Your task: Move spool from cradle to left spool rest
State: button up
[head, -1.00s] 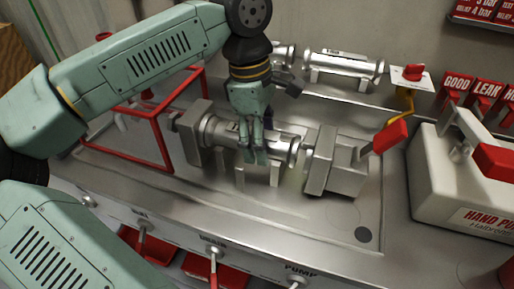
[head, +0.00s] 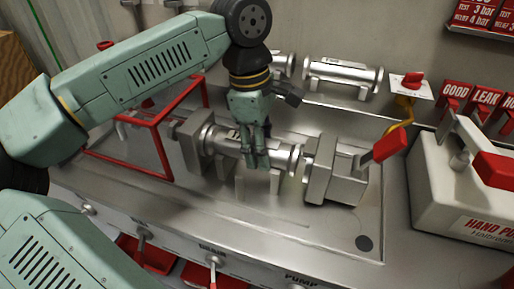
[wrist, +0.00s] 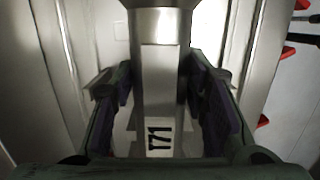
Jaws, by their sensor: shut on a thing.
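The spool (head: 281,158) is a grey metal cylinder with flanged ends, lying level between two clamp blocks. Short upright cradle posts (head: 240,187) show under it. My gripper (head: 257,160) comes down from above and is shut on the middle of the spool. In the wrist view the spool (wrist: 160,95) runs between the two dark, purple-padded fingers of my gripper (wrist: 162,105) and bears a dark number. I cannot see a gap between the spool and its cradle. I cannot tell which support is the left spool rest.
The left block (head: 196,150) and right block (head: 335,170) stand close to the spool's ends. A red-handled lever (head: 384,147) is at right. A red frame (head: 130,148) stands at left. Another spool (head: 343,76) lies at the back. A hand pump box (head: 440,185) stands at far right.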

jog(key=shift+r, duration=0.25)
jog(key=shift+r+p, duration=0.35)
jog(key=shift+r, duration=0.1)
jog(key=shift+r+p, duration=2.55)
jog(key=shift+r, duration=1.15)
jog(key=shift+f, duration=0.1)
